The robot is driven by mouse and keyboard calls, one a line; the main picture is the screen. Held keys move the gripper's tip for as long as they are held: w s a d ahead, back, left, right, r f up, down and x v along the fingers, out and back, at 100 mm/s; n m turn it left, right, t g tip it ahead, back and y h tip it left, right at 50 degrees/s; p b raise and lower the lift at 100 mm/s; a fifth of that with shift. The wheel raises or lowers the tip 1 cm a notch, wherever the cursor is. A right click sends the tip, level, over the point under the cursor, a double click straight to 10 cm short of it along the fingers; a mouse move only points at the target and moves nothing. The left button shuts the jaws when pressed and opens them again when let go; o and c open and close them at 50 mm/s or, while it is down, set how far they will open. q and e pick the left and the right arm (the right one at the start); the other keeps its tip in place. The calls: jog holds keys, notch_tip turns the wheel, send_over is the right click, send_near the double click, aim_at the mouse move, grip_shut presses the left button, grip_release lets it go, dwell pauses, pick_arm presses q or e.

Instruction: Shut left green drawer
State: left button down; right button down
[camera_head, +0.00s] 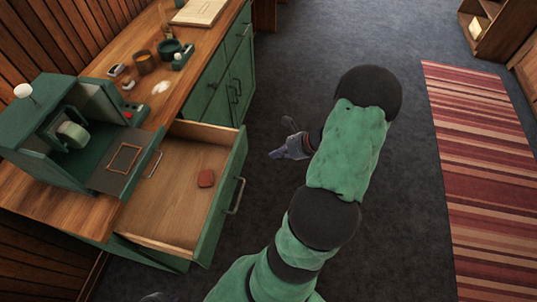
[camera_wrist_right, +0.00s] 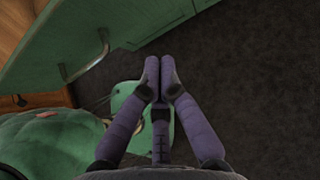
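The left green drawer (camera_head: 180,201) is pulled far out of the green cabinet in the head view. Its wooden inside is exposed, and a small reddish-brown item (camera_head: 206,178) lies in it. Its green front carries a metal handle (camera_head: 236,196). My right gripper (camera_head: 277,153) is beyond the drawer front, to its right, apart from it and pointing left. In the right wrist view its purple fingers (camera_wrist_right: 160,62) are together with nothing between them. A green front with a metal handle (camera_wrist_right: 86,60) shows up and left of them. Only a sliver of my left gripper (camera_head: 152,297) shows at the bottom edge.
A green machine (camera_head: 60,125) stands on the wooden counter (camera_head: 150,103) above the drawer, with cups and small items beyond it. Closed green doors (camera_head: 228,90) are farther along. Dark carpet lies clear right of the cabinet, and a striped rug (camera_head: 480,170) lies at far right.

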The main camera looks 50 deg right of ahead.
aim_at(241, 158)
jog(key=shift+w+a+r+b+x, duration=0.15)
jog(key=shift+w+r+b+x, duration=0.4)
jog(key=shift+x, duration=1.3)
jog(key=shift+a+r+b+x, duration=0.15)
jog(key=shift+b+x, duration=0.75)
jog(key=shift+x, duration=0.95)
jog(key=shift+w+a+r+b+x, duration=0.1)
jog(key=shift+w+r+b+x, duration=0.4)
jog(key=shift+x, duration=1.4)
jog(key=shift+s+f, duration=0.2)
jog(key=shift+w+a, duration=0.2)
jog(key=shift+w, duration=0.2)
jog(key=w+a, duration=0.3)
jog(key=w, duration=0.4)
jog(key=w+a, duration=0.3)
jog(key=w, duration=0.4)
jog(key=w+a, duration=0.3)
jog(key=w, duration=0.5)
jog(key=shift+w+a, duration=0.45)
jog(key=shift+w, duration=0.5)
jog(key=shift+r, duration=0.1)
